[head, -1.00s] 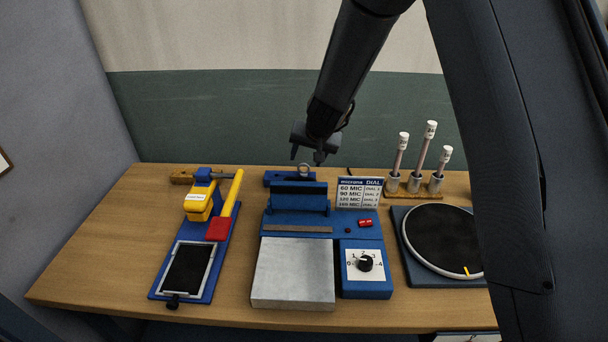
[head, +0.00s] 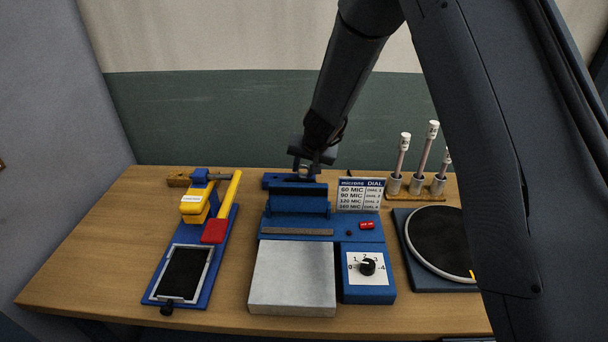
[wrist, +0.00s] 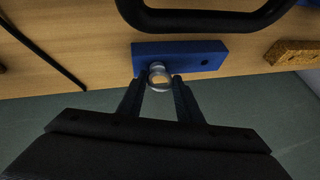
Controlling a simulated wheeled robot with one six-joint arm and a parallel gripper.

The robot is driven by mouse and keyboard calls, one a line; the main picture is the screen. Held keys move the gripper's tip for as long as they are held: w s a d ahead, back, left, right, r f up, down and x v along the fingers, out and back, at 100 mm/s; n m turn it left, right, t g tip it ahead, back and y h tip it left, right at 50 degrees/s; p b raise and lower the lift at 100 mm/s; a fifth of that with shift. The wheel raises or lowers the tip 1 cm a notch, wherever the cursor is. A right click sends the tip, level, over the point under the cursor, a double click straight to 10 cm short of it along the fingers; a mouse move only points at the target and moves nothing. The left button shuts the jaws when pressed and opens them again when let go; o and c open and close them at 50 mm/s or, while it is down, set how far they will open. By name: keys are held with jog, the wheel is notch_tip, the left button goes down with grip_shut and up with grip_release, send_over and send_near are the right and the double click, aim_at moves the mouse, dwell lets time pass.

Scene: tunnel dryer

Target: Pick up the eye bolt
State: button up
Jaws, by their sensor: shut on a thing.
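The eye bolt is a small grey metal ring. In the wrist view the eye bolt (wrist: 160,76) stands at a blue block (wrist: 205,56), between the two fingertips. My gripper (wrist: 161,82) is shut on the ring, with a finger on each side. In the head view my gripper (head: 312,165) is at the back of the bench, above the blue block (head: 275,180) behind the blue press, and the ring (head: 305,172) shows only in part below it. I cannot tell whether the bolt is clear of the block.
A blue machine with a grey plate (head: 292,278) and dial (head: 367,266) stands in front. A microns sign (head: 360,195) is close on the right, with white-capped tubes (head: 432,131) beyond. A yellow-handled red tool (head: 214,231) lies left. A black handle (wrist: 205,20) is near the gripper.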

aim_at(304, 177)
jog(key=shift+r, duration=0.15)
notch_tip(304, 177, up, 10)
jog(key=p, duration=0.7)
dwell(0.5)
jog(key=o, duration=0.4)
jog(key=shift+c, duration=1)
